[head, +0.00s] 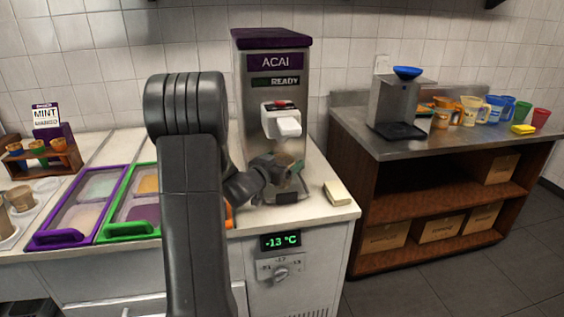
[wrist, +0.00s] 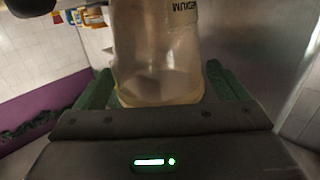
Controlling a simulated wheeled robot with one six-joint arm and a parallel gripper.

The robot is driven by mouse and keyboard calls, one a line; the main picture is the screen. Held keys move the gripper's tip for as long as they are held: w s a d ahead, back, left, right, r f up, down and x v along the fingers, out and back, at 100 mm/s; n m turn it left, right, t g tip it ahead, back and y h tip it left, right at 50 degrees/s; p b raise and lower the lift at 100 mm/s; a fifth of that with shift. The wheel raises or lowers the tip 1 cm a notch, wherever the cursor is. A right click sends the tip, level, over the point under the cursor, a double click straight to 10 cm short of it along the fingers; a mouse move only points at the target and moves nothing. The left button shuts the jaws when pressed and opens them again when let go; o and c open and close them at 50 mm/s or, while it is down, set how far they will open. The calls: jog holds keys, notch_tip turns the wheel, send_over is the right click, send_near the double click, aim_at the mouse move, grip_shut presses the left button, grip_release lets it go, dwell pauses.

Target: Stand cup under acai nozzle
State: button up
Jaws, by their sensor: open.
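The acai machine (head: 272,100) stands on the counter with its sign reading READY. Its white nozzle (head: 288,126) juts out at the front. My gripper (head: 288,174) is low in front of the machine, below the nozzle. In the wrist view, a clear cup (wrist: 158,60) with a MEDIUM label stands between the green fingers of my gripper (wrist: 163,88). The fingers are open around the cup. In the head view the cup is mostly hidden by my gripper, so its exact alignment under the nozzle is hard to tell.
A pale block (head: 337,193) lies on the counter right of the machine. Purple (head: 45,238) and green (head: 108,232) topping trays are at left, near a rack of small cups (head: 40,155). A steel-topped table (head: 380,148) with jugs and cups stands at right.

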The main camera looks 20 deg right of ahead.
jog(key=shift+r, duration=0.2)
jog(key=v, duration=1.2)
